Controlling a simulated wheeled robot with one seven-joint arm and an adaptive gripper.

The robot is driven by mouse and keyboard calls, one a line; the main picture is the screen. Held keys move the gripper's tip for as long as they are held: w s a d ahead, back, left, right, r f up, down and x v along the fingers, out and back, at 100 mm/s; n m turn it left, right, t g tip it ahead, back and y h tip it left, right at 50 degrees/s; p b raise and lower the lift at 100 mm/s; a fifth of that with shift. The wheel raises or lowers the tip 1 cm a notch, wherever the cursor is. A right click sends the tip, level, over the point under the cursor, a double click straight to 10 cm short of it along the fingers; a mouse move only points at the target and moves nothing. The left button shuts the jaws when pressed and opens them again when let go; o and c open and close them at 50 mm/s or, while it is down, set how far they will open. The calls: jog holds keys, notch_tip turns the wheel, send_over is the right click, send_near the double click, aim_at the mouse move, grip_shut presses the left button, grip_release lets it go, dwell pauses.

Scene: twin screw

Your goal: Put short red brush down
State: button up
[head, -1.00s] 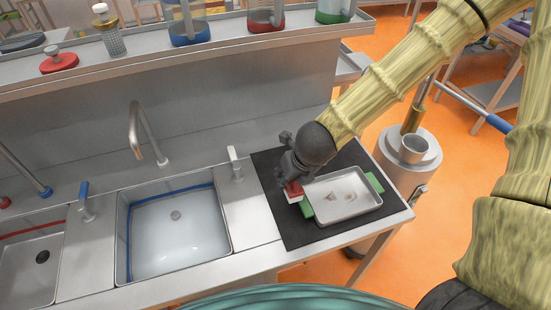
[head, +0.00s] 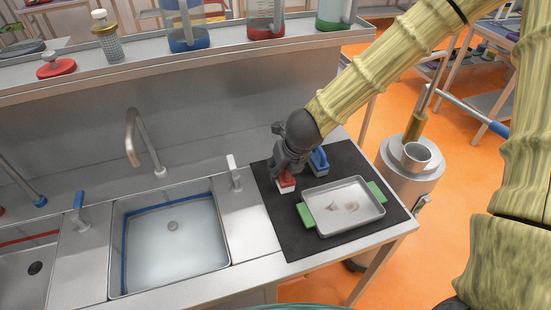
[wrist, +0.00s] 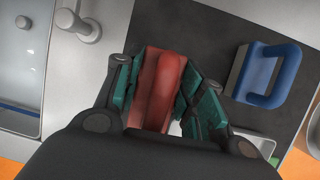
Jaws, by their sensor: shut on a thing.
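The short red brush (head: 286,180) is in my gripper, above or on the dark mat (head: 284,236) to the left of the metal tray; I cannot tell whether its pale underside touches the mat. In the wrist view the red brush (wrist: 158,88) stands between the two fingers. My gripper (wrist: 158,95) is shut on it, with a finger on each side. In the head view my gripper (head: 284,172) hides the brush's upper part.
A metal tray (head: 320,208) with green handles lies on the mat, with small brown marks in it. A blue-handled brush (head: 319,160) stands behind, right of my gripper. A sink (head: 168,250) and tap lever (head: 234,172) are to the left. The mat's front left is clear.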

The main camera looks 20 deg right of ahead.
jog(key=w, duration=0.2)
jog(key=w+p, duration=0.1)
jog(key=w, duration=0.1)
jog(key=w+p, duration=0.1)
jog(key=w, duration=0.1)
jog(key=shift+w+d+f, duration=0.1)
jog(key=shift+w+f, duration=0.15)
jog(key=shift+w, duration=0.1)
jog(key=shift+w+f, duration=0.15)
jog(key=shift+f, duration=0.15)
jog(key=shift+f+b, duration=1.3)
jog(key=shift+f, duration=0.25)
jog(key=shift+f, duration=0.15)
jog(key=o, duration=1.3)
